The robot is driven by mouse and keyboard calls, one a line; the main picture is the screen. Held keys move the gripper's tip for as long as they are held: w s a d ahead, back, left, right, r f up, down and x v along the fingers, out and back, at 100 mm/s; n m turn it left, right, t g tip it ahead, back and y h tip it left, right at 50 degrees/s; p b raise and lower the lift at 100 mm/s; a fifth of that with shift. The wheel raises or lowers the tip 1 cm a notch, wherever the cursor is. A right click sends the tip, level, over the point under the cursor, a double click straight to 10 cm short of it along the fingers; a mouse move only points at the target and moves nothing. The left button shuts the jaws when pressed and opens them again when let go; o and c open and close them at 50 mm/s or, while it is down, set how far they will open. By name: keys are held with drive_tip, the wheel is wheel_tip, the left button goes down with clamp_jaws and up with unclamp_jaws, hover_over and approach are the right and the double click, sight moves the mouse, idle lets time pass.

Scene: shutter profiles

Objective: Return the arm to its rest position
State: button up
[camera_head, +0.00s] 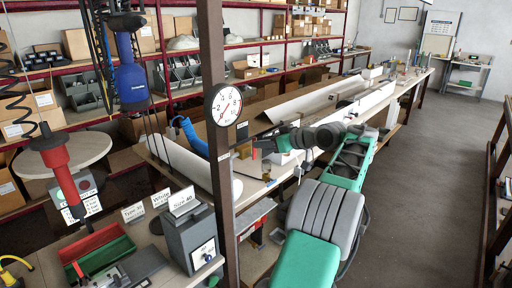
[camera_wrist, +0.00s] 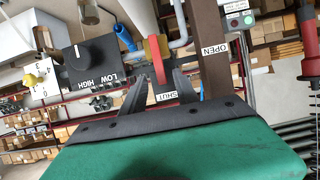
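My arm reaches from the bottom of the head view over the long bench, and my gripper (camera_head: 257,149) is beside the brown post, small and partly hidden there. In the wrist view my gripper (camera_wrist: 157,84) shows two dark fingers standing apart. A red lever or disc (camera_wrist: 154,55) shows between and beyond them; I cannot tell whether a finger touches it. Nothing is clearly clamped. A "SHUT" label (camera_wrist: 167,96) shows between the fingers, and an "OPEN" label (camera_wrist: 214,48) is on the post to the right.
The brown post (camera_head: 218,125) with a round gauge (camera_head: 226,105) stands close to my gripper. A dark box with a LOW/HIGH knob (camera_wrist: 92,54) is left in the wrist view. The long bench (camera_head: 405,88) carries white profiles. The grey floor (camera_head: 430,200) at right is clear.

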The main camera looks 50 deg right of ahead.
drive_tip(key=shift+v, duration=1.2)
